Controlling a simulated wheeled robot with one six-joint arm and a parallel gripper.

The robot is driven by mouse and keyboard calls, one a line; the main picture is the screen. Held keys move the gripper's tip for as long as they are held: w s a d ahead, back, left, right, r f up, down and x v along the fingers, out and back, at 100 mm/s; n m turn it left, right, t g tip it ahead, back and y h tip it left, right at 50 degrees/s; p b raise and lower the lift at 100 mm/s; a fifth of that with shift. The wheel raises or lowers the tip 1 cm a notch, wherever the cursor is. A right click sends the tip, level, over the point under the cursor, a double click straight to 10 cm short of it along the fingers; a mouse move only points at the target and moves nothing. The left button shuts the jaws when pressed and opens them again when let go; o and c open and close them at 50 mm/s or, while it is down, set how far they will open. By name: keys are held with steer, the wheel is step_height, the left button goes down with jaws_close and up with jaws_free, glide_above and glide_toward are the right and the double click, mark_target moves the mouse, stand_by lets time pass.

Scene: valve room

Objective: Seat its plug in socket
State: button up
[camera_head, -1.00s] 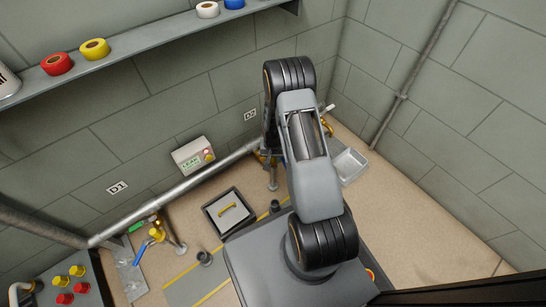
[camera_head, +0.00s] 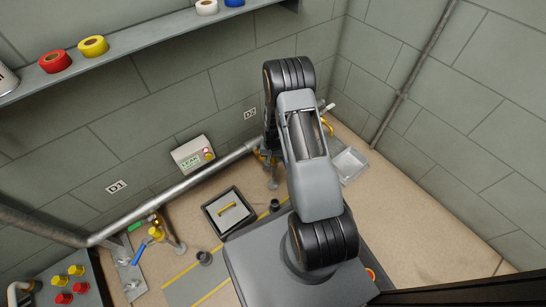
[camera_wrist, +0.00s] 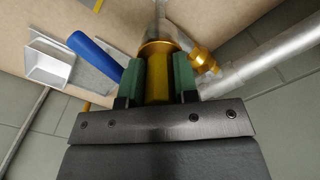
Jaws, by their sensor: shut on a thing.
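In the wrist view my gripper (camera_wrist: 157,85) has its two green-padded fingers closed on either side of a yellow cylindrical piece (camera_wrist: 157,88), which looks like the plug. A wider brass ring (camera_wrist: 155,48) shows just past the fingertips, in line with the piece. A grey metal pipe or post (camera_wrist: 161,22) lies beyond it. I cannot tell whether the piece touches the ring or is part of it. No open socket mouth is visible. In the head view my arm hides the gripper and most of the fittings near the D2 label (camera_head: 250,113).
A blue handle (camera_wrist: 94,54) lies close left of the fingers, with a pale tray (camera_wrist: 48,63) beyond. A brass fitting (camera_wrist: 204,61) and a large pipe (camera_wrist: 270,68) are close right. In the head view, a leak box (camera_head: 193,154) hangs above the wall pipe (camera_head: 175,202).

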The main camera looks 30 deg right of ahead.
steer(key=o, duration=1.1)
steer(key=shift+c, duration=0.2)
steer(key=shift+d, duration=0.1)
steer(key=o, duration=0.4)
steer(key=shift+r, duration=0.15)
steer(key=shift+r+p, duration=2.9)
steer(key=shift+r, duration=0.75)
